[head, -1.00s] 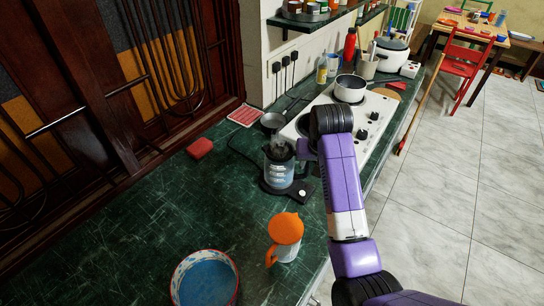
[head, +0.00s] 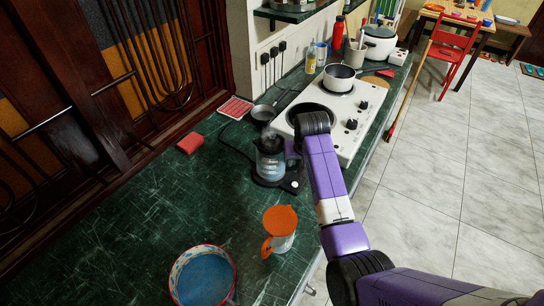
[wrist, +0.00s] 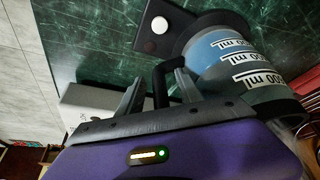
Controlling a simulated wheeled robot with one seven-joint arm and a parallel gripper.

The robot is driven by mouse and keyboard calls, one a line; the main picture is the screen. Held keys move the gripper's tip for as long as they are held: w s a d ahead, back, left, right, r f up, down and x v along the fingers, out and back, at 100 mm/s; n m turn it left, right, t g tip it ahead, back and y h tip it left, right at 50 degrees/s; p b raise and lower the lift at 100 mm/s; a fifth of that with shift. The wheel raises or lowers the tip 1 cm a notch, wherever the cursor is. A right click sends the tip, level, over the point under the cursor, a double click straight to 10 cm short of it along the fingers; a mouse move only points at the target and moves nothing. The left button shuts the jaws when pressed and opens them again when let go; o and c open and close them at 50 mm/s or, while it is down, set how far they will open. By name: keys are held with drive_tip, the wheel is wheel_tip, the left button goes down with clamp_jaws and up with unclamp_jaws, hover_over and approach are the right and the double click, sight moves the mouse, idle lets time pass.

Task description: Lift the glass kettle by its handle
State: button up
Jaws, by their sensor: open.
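The glass kettle (head: 270,166) has a dark lid and sits upright on its dark base (head: 292,185) on the green counter. Its clear body with white "ml" marks shows in the wrist view (wrist: 238,62), and the base with a round white button shows there too. The black handle (wrist: 161,78) is on the side toward my arm. My gripper (wrist: 158,82) is open, with one finger on each side of the handle in the wrist view. I cannot tell whether the fingers touch it. In the head view my arm hides the fingers.
A white stove (head: 345,125) with a pot (head: 339,78) stands behind the kettle. A small pan (head: 263,112) lies behind it. An orange-lidded jug (head: 280,230) and a blue bowl (head: 203,277) stand in front. The counter to the left is mostly clear.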

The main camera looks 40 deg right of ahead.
clamp_jaws()
idle(1.2)
drive_tip(key=shift+r, duration=0.1)
